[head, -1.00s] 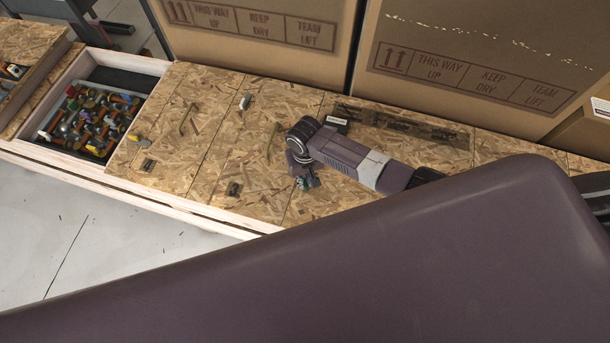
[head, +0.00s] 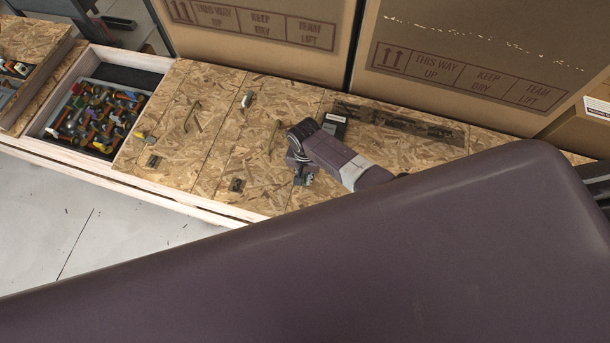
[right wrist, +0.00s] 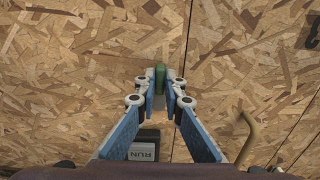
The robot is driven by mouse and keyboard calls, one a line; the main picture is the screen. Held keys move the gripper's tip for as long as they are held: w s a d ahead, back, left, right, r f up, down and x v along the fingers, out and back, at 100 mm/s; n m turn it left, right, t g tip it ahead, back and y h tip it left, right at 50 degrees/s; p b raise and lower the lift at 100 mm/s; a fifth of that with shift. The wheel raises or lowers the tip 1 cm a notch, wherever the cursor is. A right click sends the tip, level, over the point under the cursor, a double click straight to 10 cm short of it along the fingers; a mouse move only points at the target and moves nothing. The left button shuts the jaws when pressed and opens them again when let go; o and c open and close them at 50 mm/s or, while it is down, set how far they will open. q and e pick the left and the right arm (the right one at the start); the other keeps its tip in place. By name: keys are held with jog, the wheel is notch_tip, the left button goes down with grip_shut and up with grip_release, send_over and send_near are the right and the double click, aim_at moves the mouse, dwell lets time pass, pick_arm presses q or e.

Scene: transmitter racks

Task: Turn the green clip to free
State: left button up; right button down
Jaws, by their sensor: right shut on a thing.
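In the head view my right gripper (head: 303,177) is low over the boards at the middle, and the clip cannot be made out there. My left gripper is not in view. No free or other marking shows beside the clip.
A dark box with a RUN label (right wrist: 143,145) sits close to the gripper. A bent rod handle (right wrist: 247,135) is at its right. An open bin of coloured parts (head: 99,118) lies at the left. Large cartons (head: 262,40) stand behind. My own body covers the front right.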

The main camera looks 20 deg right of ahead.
aim_at(305, 178)
jog(key=shift+w+r, duration=0.1)
jog(key=shift+w, duration=0.05)
jog(key=c, duration=2)
grip_release()
jog(key=shift+c, duration=0.2)
notch_tip(305, 178, up, 12)
